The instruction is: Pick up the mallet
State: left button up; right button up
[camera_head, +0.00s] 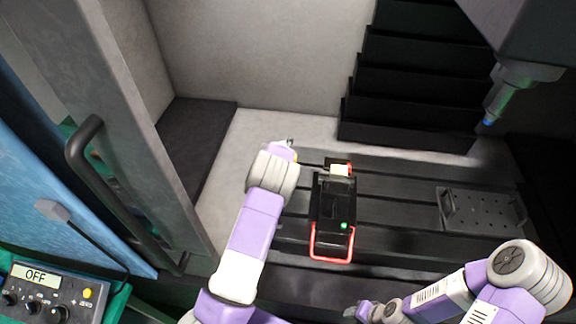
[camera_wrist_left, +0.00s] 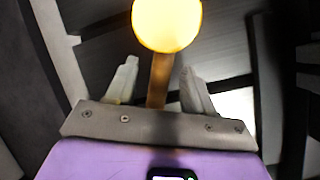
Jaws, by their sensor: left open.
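The mallet shows in the left wrist view with a round yellow head (camera_wrist_left: 167,22) and a brown handle (camera_wrist_left: 160,80). The handle runs between the two fingers of my left gripper (camera_wrist_left: 158,70), which is open with a gap on each side of the handle. In the head view my left gripper (camera_head: 289,146) is at the far left edge of the slotted table, and my wrist hides most of the mallet; only a small yellow patch (camera_head: 296,156) shows beside it. My right gripper (camera_head: 360,311) is low at the bottom edge, away from the mallet; its jaw opening is unclear.
A black vise-like fixture (camera_head: 325,200) with a red handle stands on the dark slotted table (camera_head: 395,190) just right of my left arm. A perforated plate (camera_head: 485,210) lies farther right. A machine head (camera_head: 515,80) hangs at upper right. A door handle (camera_head: 110,190) stands left.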

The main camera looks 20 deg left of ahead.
pick_arm(q)
grip_shut()
jog(key=shift+w+r, duration=0.1)
jog(key=shift+r, duration=0.05)
dwell(1.2)
